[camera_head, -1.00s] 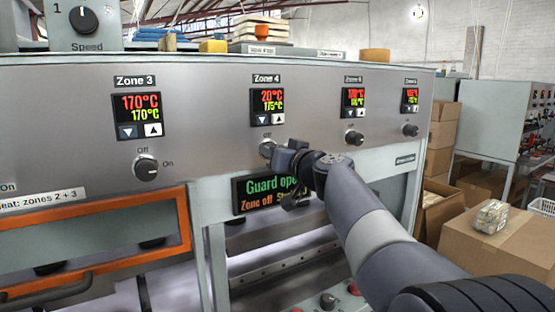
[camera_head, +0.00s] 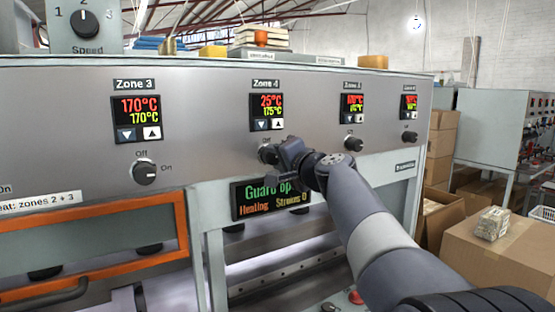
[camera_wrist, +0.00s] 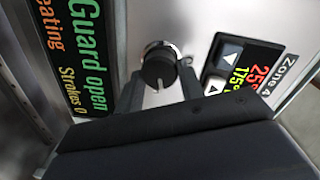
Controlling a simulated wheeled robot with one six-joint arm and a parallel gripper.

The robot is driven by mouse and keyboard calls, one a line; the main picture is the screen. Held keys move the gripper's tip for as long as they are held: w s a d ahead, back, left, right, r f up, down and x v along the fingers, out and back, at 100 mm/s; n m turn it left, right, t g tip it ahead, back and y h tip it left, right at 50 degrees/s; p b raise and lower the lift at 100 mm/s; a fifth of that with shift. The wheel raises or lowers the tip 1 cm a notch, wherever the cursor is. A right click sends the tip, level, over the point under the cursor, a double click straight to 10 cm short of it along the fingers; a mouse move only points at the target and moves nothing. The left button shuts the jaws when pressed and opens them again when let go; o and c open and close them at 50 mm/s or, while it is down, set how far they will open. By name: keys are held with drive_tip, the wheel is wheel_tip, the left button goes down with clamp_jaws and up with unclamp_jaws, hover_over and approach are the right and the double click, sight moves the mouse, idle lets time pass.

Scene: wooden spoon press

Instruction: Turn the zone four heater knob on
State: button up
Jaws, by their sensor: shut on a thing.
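The zone four heater knob (camera_head: 267,154) is a black round knob with a silver collar, below the Zone 4 display (camera_head: 266,111). That display reads 25°C in red and 175°C in green. My gripper (camera_head: 281,153) is at the knob and partly covers it and its markings. In the wrist view the knob (camera_wrist: 159,68) sits between my fingers (camera_wrist: 159,90), which are shut on it. A white pointer line shows on its face. The message screen (camera_head: 268,199) below reads "Heating" and "Strokes 0"; its top line is partly hidden by my gripper, but the wrist view shows "Guard open".
The zone 3 knob (camera_head: 145,172) is to the left and another knob (camera_head: 354,144) to the right on the same grey panel (camera_head: 210,130). An orange guard frame (camera_head: 185,222) is at lower left. Cardboard boxes (camera_head: 500,250) stand at right.

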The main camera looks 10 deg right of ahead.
drive_tip(key=shift+m, duration=1.3)
drive_tip(key=o, duration=1)
drive_tip(key=b+v, duration=0.3)
drive_tip(key=v, duration=0.8)
drive_tip(key=shift+w, duration=0.1)
drive_tip(key=shift+w, duration=0.1)
